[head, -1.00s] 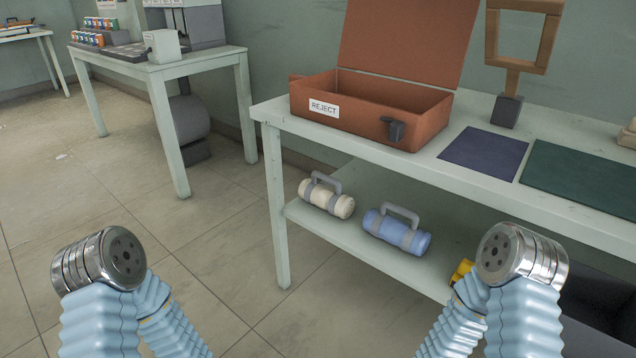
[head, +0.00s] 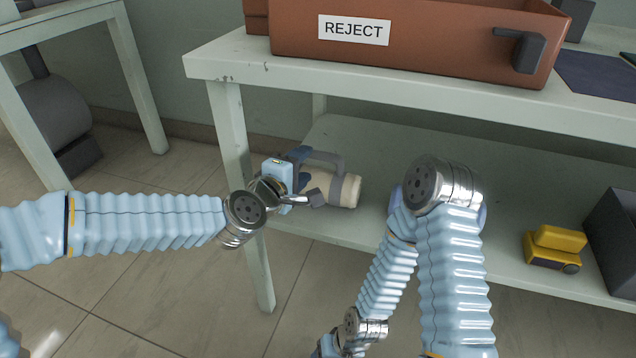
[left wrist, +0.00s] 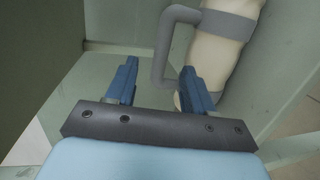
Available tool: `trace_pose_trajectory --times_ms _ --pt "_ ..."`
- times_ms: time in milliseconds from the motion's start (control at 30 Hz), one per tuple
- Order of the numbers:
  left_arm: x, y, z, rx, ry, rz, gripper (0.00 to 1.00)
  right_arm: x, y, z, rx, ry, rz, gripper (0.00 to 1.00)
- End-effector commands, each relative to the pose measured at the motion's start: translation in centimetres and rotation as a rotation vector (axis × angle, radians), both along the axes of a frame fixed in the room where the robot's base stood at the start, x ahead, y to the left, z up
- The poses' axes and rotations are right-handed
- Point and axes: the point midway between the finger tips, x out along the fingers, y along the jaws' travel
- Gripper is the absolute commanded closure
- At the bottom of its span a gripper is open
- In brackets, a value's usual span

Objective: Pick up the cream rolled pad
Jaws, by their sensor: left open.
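The cream rolled pad (head: 348,190), with grey bands and a grey carry handle (head: 325,157), lies on the lower shelf near its left end. My left gripper (head: 306,176) is at the pad's left end and partly hides it. In the left wrist view the two blue fingers are spread (left wrist: 160,78). The grey handle (left wrist: 163,50) shows just ahead of the gap between them, and the pad (left wrist: 217,52) lies beyond the right finger. I cannot tell whether the fingers touch it. My right arm crosses the middle; its gripper fingers are out of sight.
The table's front-left leg (head: 240,180) stands close to my left gripper. The tabletop (head: 400,100) with the reject case (head: 430,45) overhangs the shelf (head: 400,150). A blue roll (head: 482,216) is mostly hidden behind my right arm. A yellow toy-like object (head: 556,246) sits further right.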

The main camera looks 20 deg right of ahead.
Motion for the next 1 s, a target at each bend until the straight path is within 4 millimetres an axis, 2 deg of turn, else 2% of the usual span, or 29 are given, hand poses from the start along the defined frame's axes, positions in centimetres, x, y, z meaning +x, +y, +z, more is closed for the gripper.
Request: trace_pose_trajectory --times_ms 267,500,800,833,1000 --pt "2.2 -1.8 -0.7 0.001 0.0 0.0 0.47 0.0 0.0 -0.1 0.0 0.0 0.0 0.39" --pt "5.0 -4.1 -1.5 0.001 0.0 -0.001 0.47 0.0 0.0 -0.3 0.0 -0.001 0.0 0.39" --pt "5.7 -4.6 -1.7 0.004 0.0 -0.001 0.47 0.0 0.0 -0.3 0.0 -0.001 0.0 0.39" --pt "5.7 -4.6 -1.7 0.004 0.0 -0.001 0.49 0.0 0.0 -0.3 0.0 -0.001 0.0 0.39" --pt "5.7 -4.6 -1.7 0.004 0.0 -0.001 0.75 0.0 0.0 -0.3 0.0 -0.001 0.0 0.39"
